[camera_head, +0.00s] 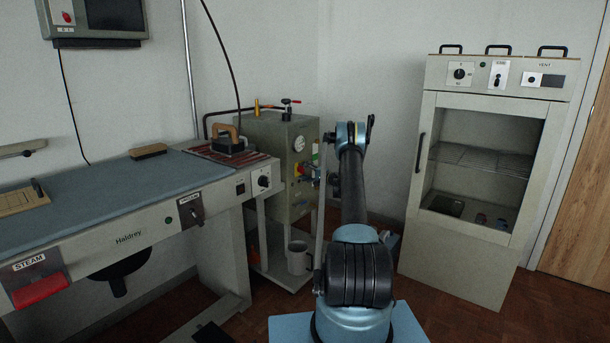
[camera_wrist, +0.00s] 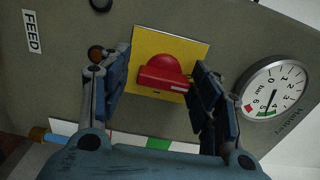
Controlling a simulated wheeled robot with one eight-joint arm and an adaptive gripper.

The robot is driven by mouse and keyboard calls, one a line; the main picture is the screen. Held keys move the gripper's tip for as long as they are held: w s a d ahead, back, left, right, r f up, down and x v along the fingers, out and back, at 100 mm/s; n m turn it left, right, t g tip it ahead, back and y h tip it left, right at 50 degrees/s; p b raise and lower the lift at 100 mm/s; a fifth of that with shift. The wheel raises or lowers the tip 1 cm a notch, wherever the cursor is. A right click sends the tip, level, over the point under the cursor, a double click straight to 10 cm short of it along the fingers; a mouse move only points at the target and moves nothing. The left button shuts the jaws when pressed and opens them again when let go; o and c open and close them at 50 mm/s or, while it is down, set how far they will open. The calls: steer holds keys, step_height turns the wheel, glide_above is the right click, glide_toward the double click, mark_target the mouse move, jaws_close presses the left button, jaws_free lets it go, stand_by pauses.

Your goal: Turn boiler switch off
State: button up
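The boiler is the grey-green box (camera_head: 270,140) beside the ironing table in the head view. Its switch is a red rotary knob (camera_wrist: 165,75) with a raised bar, on a yellow square plate (camera_wrist: 180,45). My gripper (camera_wrist: 162,62) is open, with one finger on each side of the red knob. A gap shows between the left finger and the knob. The right finger is very close to the bar's right end; I cannot tell whether it touches.
A round pressure gauge (camera_wrist: 274,90) is right of the switch. A FEED label (camera_wrist: 32,32) and a dark round knob (camera_wrist: 101,4) are to the left. The ironing table (camera_head: 110,200) stands left of the boiler, a glass-fronted cabinet (camera_head: 428,245) to the right.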

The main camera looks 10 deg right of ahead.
steer(key=shift+r, duration=0.15)
steer(key=v, duration=1.2)
stand_by(0.3)
